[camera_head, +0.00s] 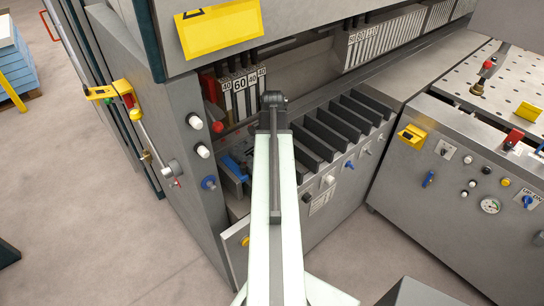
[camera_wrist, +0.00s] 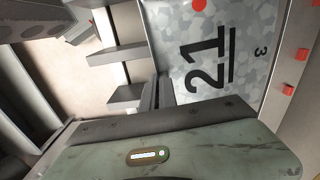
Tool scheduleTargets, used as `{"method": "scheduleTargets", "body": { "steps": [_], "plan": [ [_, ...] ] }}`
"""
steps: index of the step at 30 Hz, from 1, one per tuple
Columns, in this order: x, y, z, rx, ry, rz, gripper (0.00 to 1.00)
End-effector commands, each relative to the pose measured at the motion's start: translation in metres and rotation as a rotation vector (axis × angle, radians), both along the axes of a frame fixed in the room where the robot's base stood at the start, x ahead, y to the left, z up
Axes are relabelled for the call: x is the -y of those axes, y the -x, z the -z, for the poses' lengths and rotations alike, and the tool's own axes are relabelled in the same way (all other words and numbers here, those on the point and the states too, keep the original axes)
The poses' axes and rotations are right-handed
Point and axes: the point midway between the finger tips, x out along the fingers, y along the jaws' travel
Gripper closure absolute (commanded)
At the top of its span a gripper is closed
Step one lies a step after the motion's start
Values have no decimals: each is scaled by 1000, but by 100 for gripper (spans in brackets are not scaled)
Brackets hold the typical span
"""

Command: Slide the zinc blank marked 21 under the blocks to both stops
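The zinc blank marked 21 (camera_wrist: 205,75) shows in the wrist view as a mottled grey sheet with a black number, a small 3 and a red dot. My gripper (camera_wrist: 158,92) is at the lower left edge of the sheet in the wrist view. Its dark fingers lie close together there; whether they pinch the sheet is unclear. In the head view my arm hides the gripper, and I cannot make out the blank. Pale numbered blocks (camera_head: 240,92) hang in the machine opening. Two red pieces (camera_wrist: 302,54) stand right of the sheet; I cannot tell whether they are stops.
A rack of dark upright dividers (camera_head: 340,125) stands right of my arm, along the machine front. A perforated table (camera_head: 500,75) is at the far right. The machine's side column (camera_head: 165,130) rises at left. Open floor (camera_head: 80,200) lies left of it.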

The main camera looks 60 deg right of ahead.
Motion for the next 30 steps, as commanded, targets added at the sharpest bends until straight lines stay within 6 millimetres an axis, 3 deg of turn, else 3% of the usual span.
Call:
{"method": "scheduleTargets", "body": {
  "steps": [30],
  "plan": [
    [-5, -5, 0, 1, -1, 1, 100]
  ]
}}
